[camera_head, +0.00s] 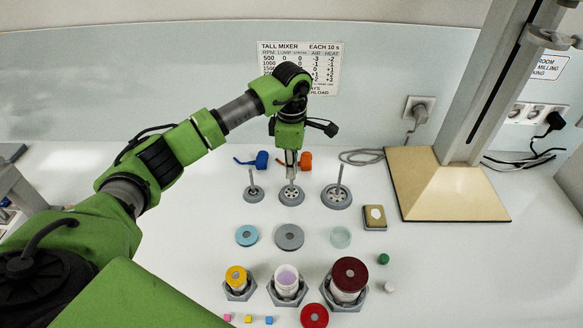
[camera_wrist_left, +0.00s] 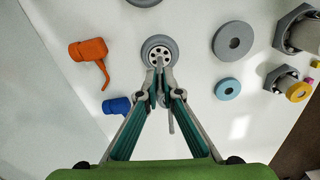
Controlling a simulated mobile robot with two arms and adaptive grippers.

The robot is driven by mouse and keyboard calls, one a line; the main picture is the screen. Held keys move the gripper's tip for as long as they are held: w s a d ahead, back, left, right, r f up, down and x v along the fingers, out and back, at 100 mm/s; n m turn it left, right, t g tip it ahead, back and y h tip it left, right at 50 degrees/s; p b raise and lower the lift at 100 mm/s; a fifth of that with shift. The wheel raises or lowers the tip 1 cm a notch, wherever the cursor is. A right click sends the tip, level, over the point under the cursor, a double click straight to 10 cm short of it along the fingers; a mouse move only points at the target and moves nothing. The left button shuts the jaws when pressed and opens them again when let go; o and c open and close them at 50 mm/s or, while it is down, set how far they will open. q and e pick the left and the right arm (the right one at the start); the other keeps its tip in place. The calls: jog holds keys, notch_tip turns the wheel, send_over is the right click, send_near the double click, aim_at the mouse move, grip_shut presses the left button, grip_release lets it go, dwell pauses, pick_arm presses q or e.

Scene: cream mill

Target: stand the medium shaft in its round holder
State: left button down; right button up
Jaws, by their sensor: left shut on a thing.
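In the left wrist view the gripper's fingertips (camera_wrist_left: 160,68) meet at the near edge of the middle holder (camera_wrist_left: 159,40), and the fingers hide most of the shaft. My right gripper is not in view.
A smaller holder with a shaft (camera_head: 253,194) stands left, a larger one with a tilted-looking shaft (camera_head: 337,197) right. Blue (camera_head: 262,160) and orange (camera_head: 305,160) parts lie behind. Discs (camera_head: 289,237) and cups (camera_head: 287,284) stand in front. A beige-based stand (camera_head: 440,185) is at right.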

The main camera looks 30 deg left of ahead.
pick_arm(q)
jog(key=shift+f, duration=0.4)
jog(key=c, duration=1.6)
grip_release()
jog(key=shift+r+p, duration=1.65)
jog(key=shift+r, duration=1.9)
jog(key=shift+f, duration=0.1)
